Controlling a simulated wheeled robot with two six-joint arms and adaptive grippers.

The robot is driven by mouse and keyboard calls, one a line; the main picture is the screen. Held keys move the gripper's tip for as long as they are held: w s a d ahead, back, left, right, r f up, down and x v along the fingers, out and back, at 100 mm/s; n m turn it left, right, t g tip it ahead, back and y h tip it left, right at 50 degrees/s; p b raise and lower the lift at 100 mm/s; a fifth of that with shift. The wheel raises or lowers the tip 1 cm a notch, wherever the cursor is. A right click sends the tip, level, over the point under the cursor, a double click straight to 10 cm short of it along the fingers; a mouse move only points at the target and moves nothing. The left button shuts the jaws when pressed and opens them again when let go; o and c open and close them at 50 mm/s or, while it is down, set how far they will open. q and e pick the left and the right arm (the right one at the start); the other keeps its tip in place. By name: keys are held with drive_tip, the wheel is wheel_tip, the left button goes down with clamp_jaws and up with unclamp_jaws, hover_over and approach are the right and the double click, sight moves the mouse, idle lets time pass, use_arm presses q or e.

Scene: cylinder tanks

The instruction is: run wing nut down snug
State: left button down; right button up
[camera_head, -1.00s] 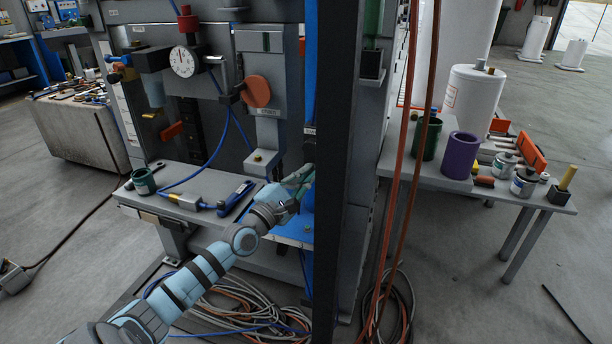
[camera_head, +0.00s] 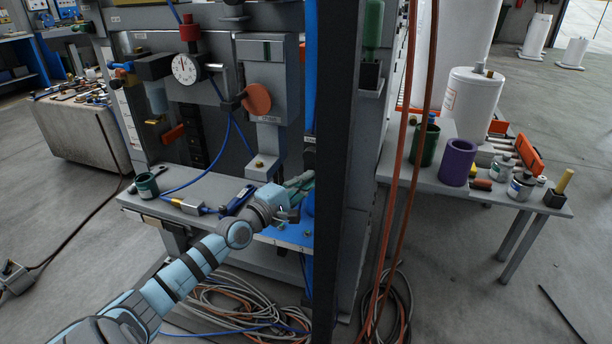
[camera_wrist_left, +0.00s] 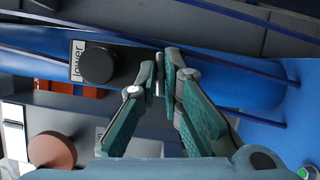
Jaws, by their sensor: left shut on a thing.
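My left gripper (camera_head: 301,182) reaches in from the left, at the blue upright beside the dark post. In the left wrist view the gripper (camera_wrist_left: 163,75) has its two green fingers close together, shut on a small grey metal piece (camera_wrist_left: 160,87). I take this piece to be the wing nut; the fingers hide most of it, so its wings and thread cannot be made out. The tips lie over the blue column (camera_wrist_left: 215,84), right of a round black knob (camera_wrist_left: 98,66) and the "lower" label (camera_wrist_left: 77,60). My right gripper is in neither view.
The dark post (camera_head: 336,170) stands just right of the gripper. A grey bench (camera_head: 215,188) carries a green cup (camera_head: 147,186) and a blue tool (camera_head: 238,200). The orange disc (camera_head: 257,99) is above. Hoses coil on the floor (camera_head: 240,300).

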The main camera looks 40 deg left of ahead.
use_arm(q)
drive_tip(key=m+g+y+p, duration=0.2)
drive_tip(key=m+p, duration=0.3)
drive_tip(key=p, duration=0.2)
drive_tip(key=m+g+y+p, duration=0.1)
drive_tip(key=m+g+p, duration=0.1)
drive_tip(key=m+p, duration=0.3)
drive_tip(key=m+g+y+p, duration=0.1)
drive_tip(key=m+p, duration=0.4)
drive_tip(key=p, duration=0.6)
drive_tip(key=shift+w+d+r+g+y, duration=0.1)
drive_tip(key=shift+d+r+g+y, duration=0.25)
drive_tip(key=shift+y, duration=0.45)
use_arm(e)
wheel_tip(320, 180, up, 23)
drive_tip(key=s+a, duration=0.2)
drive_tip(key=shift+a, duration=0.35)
use_arm(q)
drive_tip(key=shift+a+m, duration=0.1)
drive_tip(key=shift+m, duration=0.2)
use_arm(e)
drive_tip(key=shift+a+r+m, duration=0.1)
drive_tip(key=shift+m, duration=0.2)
use_arm(q)
drive_tip(key=c, duration=1.7)
unclamp_jaws()
drive_tip(key=v, duration=1.2)
